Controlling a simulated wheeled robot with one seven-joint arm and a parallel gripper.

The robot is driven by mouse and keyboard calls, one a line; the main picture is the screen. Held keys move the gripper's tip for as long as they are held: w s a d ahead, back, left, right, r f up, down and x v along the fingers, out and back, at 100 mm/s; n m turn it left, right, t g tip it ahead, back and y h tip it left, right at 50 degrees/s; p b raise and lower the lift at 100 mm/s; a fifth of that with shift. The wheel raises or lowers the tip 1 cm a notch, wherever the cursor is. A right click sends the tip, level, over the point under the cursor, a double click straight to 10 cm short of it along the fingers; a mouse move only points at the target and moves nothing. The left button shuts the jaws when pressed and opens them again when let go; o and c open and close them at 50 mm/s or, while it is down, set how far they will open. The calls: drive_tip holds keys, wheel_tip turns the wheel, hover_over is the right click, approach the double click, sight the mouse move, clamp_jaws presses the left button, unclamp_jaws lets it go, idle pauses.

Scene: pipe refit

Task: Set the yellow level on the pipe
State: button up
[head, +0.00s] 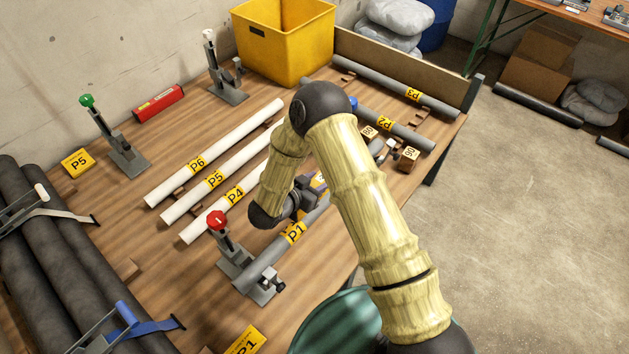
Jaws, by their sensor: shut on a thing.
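The grey pipe labelled P1 (265,262) lies in the clamp with the red knob (218,220) near the front edge of the table. My gripper (312,193) is low over the far part of this pipe, partly hidden by my arm. It is shut on a small yellow and dark thing (321,180), which looks like the yellow level; only a bit of it shows. I cannot tell whether it touches the pipe.
White pipes P6 (215,152), P5 (228,172) and P4 (222,204) lie left of my arm. Grey pipes P2 (408,136) and P3 (390,86) lie at the right. A red level (159,104) and yellow bin (282,48) stand at the back. Green-knob clamp (117,135) stands left.

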drive_tip(key=shift+d+f+b, duration=0.1)
drive_tip(key=shift+f+b, duration=0.3)
drive_tip(key=shift+f, duration=0.25)
drive_tip(key=shift+s+f+b, duration=0.1)
drive_tip(key=shift+f+b, duration=1)
drive_tip(key=shift+f, duration=0.9)
drive_tip(key=shift+s+f, duration=0.1)
drive_tip(key=shift+f, duration=0.25)
drive_tip(key=o, duration=1.2)
drive_tip(key=shift+a, duration=0.2)
drive_tip(key=v, duration=1.7)
drive_tip(key=shift+a, duration=0.15)
